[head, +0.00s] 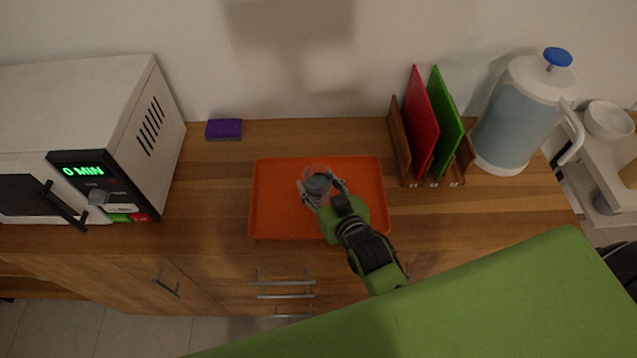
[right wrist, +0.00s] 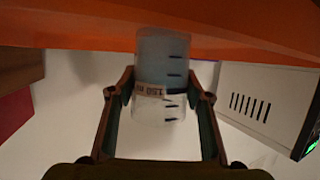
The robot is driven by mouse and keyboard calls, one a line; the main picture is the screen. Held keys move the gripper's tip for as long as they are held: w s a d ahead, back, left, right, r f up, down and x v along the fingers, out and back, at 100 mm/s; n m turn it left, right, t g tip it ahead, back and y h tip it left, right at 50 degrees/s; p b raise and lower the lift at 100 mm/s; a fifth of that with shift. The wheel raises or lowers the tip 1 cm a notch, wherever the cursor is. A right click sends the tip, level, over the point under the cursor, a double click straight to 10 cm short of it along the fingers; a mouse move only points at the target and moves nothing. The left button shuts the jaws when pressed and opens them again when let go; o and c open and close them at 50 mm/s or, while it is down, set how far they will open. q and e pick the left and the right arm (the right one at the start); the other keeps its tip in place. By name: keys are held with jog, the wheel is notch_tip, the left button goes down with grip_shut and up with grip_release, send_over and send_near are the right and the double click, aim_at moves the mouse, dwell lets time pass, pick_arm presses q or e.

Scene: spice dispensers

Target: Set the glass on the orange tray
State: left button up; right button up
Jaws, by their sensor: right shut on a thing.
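The orange tray (head: 271,205) lies flat on the wooden counter and is otherwise bare. The glass (head: 319,183) is a clear beaker with dark measuring marks, over the middle of the tray. My right gripper (head: 322,188) is shut around it, with one finger on each side. In the right wrist view the glass (right wrist: 160,75) stands between the fingers, and its end overlaps the orange tray (right wrist: 60,33), which runs across the top of that picture. I cannot tell for certain whether the glass touches the tray. My left gripper is not in view.
A white microwave (head: 145,130) stands at left, with a purple sponge (head: 223,129) near the wall. A wooden rack (head: 400,140) with red and green boards and a water dispenser (head: 515,115) stand at right. Bare counter lies on both sides of the tray.

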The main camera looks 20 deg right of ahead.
jog(key=o, duration=1.3)
jog(key=shift+o, duration=0.2)
jog(key=shift+s, duration=0.1)
jog(key=b+v, duration=0.1)
jog(key=v, duration=1.1)
jog(key=shift+b, duration=0.3)
